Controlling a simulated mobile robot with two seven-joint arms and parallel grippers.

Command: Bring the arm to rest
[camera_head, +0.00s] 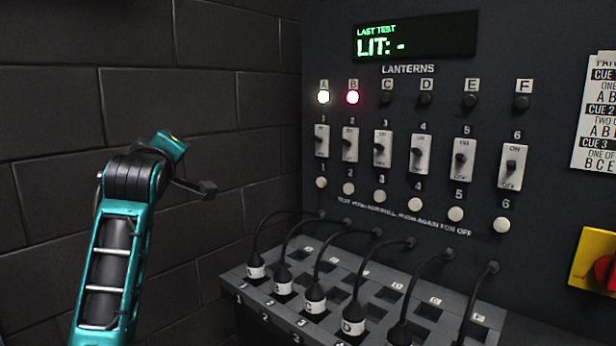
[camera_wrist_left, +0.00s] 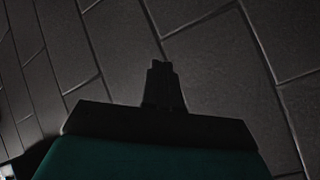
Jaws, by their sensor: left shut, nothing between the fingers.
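My left arm rises at the left of the head view, in front of the wall and left of the panel. My left gripper (camera_head: 207,189) is small and dark there, apart from everything. In the left wrist view its fingers (camera_wrist_left: 163,72) are together, with nothing between them and only wall beyond. My right gripper is in neither view.
The dark panel has a display (camera_head: 415,37) reading "LIT: -". Below are switches (camera_head: 422,154), white buttons (camera_head: 415,204) and a patch box (camera_head: 262,297) with cabled plugs. A red knob (camera_head: 607,271) is at right.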

